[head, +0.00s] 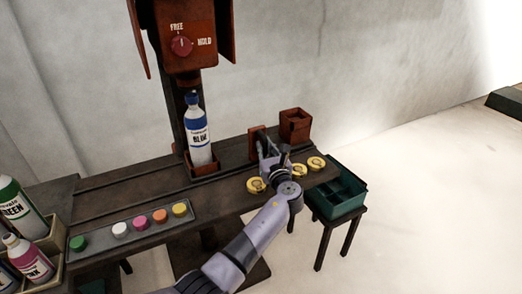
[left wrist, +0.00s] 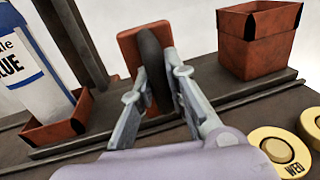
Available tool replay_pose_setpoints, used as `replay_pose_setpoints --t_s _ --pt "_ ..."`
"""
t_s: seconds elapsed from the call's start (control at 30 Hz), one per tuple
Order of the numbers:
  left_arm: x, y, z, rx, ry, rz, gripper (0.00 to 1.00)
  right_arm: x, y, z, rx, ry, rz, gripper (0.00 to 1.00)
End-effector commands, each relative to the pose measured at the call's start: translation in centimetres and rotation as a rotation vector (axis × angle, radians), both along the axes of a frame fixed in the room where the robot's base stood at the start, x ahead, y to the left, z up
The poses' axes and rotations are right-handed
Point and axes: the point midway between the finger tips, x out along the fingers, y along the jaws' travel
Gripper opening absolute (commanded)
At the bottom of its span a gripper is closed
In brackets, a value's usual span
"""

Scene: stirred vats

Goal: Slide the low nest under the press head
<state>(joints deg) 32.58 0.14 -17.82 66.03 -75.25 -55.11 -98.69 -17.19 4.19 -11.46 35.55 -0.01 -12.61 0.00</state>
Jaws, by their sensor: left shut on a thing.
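The low nest (head: 204,170) is a shallow red-brown tray on the bench rail, and a bottle labelled blue (head: 200,140) stands upright in it. The press head (head: 183,45) hangs above, roughly over the bottle; exact alignment I cannot tell. In the left wrist view the low nest (left wrist: 48,136) is at the left. My left gripper (head: 266,152) is shut on a dark, rounded upright grip (left wrist: 152,62) in front of a red plate (left wrist: 130,45) on the rail. The plate stands between the low nest and a taller red nest (head: 295,126). My right gripper is not in view.
Yellow discs (head: 316,163) lie along the bench's front edge near my left arm. A tray (head: 98,242) holds several coloured caps. Bottles stand in boxes (head: 50,272) at the left. A green divided crate (head: 322,206) sits on a stool at the right. A knob (head: 181,46) is on the press.

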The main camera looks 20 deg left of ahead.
Motion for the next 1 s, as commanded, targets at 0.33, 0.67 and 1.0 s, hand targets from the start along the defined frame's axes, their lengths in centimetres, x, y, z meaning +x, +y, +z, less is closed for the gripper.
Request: replay_pose_setpoints --t_s 0.33,0.67,1.0 --pt "0.21 -0.33 0.29 -0.003 -0.005 -0.009 0.14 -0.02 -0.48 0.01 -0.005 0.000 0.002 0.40" --pt "0.15 -0.24 0.22 -0.002 -0.004 -0.006 0.35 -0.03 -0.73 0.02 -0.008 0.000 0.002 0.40" --pt "-0.21 -0.42 0.07 -0.002 -0.001 -0.005 0.35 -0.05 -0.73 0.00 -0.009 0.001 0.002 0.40"
